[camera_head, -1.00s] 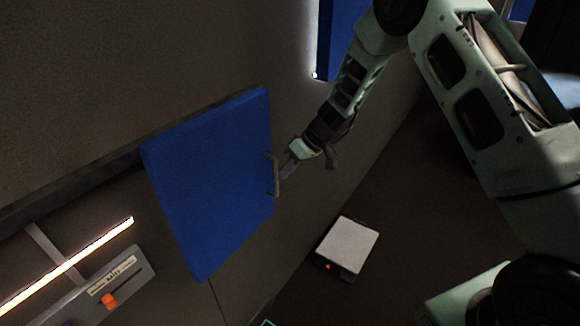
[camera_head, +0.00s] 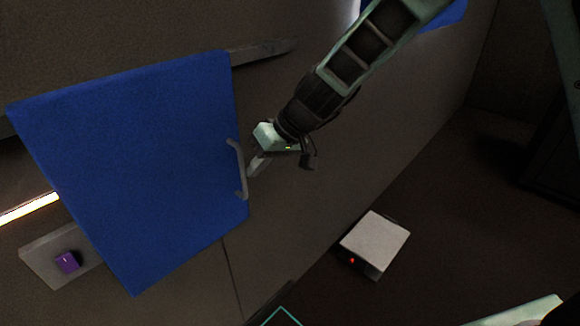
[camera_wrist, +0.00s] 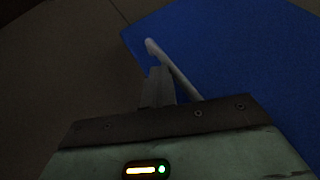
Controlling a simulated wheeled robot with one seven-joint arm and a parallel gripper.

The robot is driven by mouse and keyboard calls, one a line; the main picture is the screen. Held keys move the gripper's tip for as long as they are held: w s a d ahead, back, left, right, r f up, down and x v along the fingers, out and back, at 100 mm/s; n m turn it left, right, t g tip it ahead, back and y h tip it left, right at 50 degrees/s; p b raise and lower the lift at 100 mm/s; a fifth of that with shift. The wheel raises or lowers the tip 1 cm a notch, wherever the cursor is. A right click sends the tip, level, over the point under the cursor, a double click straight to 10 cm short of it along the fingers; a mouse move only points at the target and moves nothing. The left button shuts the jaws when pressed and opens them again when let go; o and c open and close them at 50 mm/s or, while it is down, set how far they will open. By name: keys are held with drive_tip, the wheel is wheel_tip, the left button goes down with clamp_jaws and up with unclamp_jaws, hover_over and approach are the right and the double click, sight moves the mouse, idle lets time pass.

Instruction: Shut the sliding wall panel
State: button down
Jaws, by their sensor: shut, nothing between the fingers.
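The blue sliding panel (camera_head: 140,170) hangs on the wall at the left of the head view, and it fills the right of the wrist view (camera_wrist: 240,80). Its upright grey bar handle (camera_head: 240,170) is near its right edge; the handle shows in the wrist view as a pale bar (camera_wrist: 175,72). My gripper (camera_head: 254,166) is shut and empty, on the right side of the handle. Its fingers (camera_wrist: 158,84) are very close to the handle; I cannot tell if they touch it. The panel hides much of the recess behind it.
A grey rail (camera_head: 262,50) runs along the wall and shows right of the panel's top. A lit bar (camera_head: 28,209) and a grey plate with a purple knob (camera_head: 67,262) show left of the panel. A white-topped box (camera_head: 375,240) stands on the floor. The wall right of the handle is clear.

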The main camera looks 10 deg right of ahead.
drive_tip(key=b, duration=0.1)
approach(194, 202)
drive_tip(key=s+a+f, duration=0.1)
drive_tip(key=s+a, duration=0.1)
drive_tip(key=s+a+f, duration=0.1)
drive_tip(key=a+f, duration=0.1)
drive_tip(key=shift+s+a+f, duration=0.1)
drive_tip(key=shift+s+a, duration=0.1)
drive_tip(key=shift+s, duration=0.2)
